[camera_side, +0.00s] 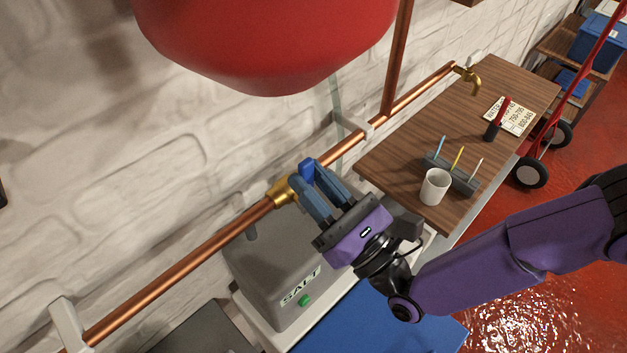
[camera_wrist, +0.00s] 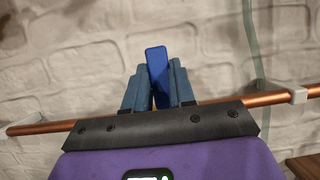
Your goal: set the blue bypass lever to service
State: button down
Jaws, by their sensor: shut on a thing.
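The blue bypass lever (camera_side: 306,168) sits at a brass valve body (camera_side: 283,191) on the copper pipe along the wall. My gripper (camera_side: 312,186) reaches up to it from the lower right, with its two fingers around the lever. In the wrist view the blue lever (camera_wrist: 157,68) stands nearly upright between the fingertips (camera_wrist: 158,80), with its top above them, leaning slightly left. The gripper is shut on it. The lower part of the lever and the valve are hidden behind my fingers and palm in the wrist view. No service marking shows.
The copper pipe (camera_side: 182,253) runs along the brick wall, held by white brackets. A grey box labelled SALT (camera_side: 262,270) stands below the valve. A large red tank (camera_side: 265,40) hangs above. A wooden bench (camera_side: 400,150) with a white mug (camera_side: 434,187) is at right.

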jog(key=shift+w, duration=0.1)
jog(key=c, duration=0.9)
grip_release()
jog(key=shift+c, duration=0.2)
jog(key=v, duration=1.7)
jog(key=shift+s, duration=0.2)
jog(key=shift+d, duration=0.1)
